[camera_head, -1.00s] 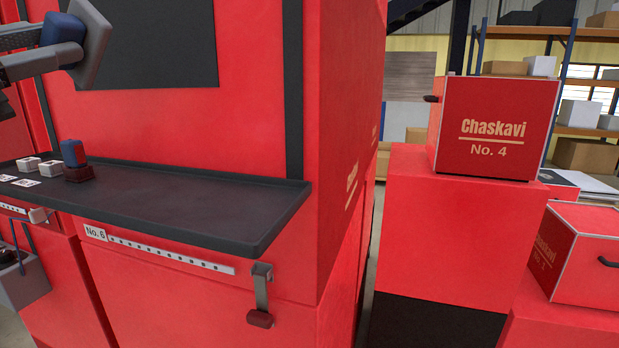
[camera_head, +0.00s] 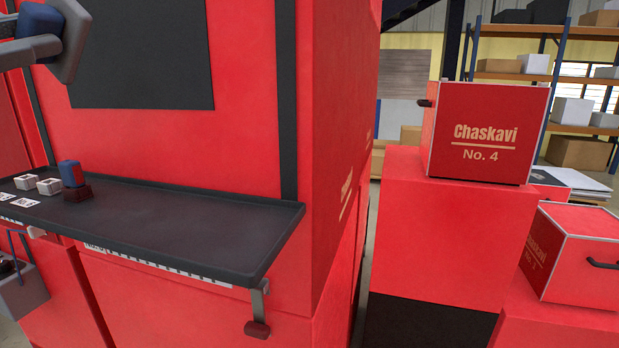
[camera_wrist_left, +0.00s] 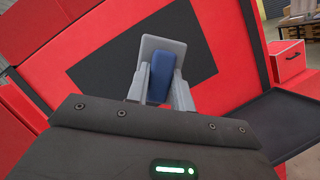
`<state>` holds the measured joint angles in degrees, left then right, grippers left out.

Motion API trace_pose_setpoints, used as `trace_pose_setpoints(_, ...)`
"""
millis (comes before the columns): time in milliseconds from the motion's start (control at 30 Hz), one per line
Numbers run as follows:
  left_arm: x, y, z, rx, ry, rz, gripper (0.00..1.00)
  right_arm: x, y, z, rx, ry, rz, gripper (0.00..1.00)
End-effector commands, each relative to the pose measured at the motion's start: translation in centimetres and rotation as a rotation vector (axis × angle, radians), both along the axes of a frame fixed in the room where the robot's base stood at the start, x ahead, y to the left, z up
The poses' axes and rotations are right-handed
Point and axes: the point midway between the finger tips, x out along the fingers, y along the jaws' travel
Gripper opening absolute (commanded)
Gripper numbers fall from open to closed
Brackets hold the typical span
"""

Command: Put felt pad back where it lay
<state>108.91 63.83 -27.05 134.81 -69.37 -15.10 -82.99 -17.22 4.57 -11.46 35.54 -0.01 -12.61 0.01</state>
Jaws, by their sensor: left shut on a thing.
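The felt pad (camera_head: 75,40) looks like a grey slab with a blue grip block, at the top left of the head view. My left gripper (camera_head: 42,38) is shut on the blue block. In the left wrist view, the pad's blue block (camera_wrist_left: 161,78) sits between the two light grey fingers, with the grey slab beyond it. The pad is in the air in front of the dark panel (camera_head: 140,50) on the red cabinet, above the black shelf (camera_head: 190,215). I cannot tell whether it touches the cabinet. My right gripper is not in view.
A blue and dark red block (camera_head: 73,178), two small white blocks (camera_head: 49,186) and white code labels (camera_head: 25,202) are at the shelf's left. Its right part is bare. Red boxes (camera_head: 485,135) stand to the right.

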Motion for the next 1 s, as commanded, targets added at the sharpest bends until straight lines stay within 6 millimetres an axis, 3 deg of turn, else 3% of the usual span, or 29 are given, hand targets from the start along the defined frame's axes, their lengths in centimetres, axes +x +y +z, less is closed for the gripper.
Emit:
trace_pose_setpoints(33,0.0,0.0,1.2,0.000,0.000,0.000,0.00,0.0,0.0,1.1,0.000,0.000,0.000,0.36)
trace_pose_setpoints(100,0.0,0.0,-1.0,0.000,0.001,0.001,0.00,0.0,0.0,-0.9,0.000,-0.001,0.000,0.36)
trace_pose_setpoints(367,0.1,0.0,-4.5,0.000,0.002,0.001,0.00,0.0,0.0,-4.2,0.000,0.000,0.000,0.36)
trace_pose_setpoints(400,1.1,-0.4,-3.7,-0.002,0.005,-0.003,0.00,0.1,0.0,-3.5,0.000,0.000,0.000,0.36)
trace_pose_setpoints(833,8.8,-2.7,-3.6,-0.003,0.005,-0.001,0.00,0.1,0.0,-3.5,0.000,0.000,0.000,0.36)
trace_pose_setpoints(1000,8.0,-5.3,-3.2,0.004,-0.002,-0.004,0.00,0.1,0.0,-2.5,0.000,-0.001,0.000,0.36)
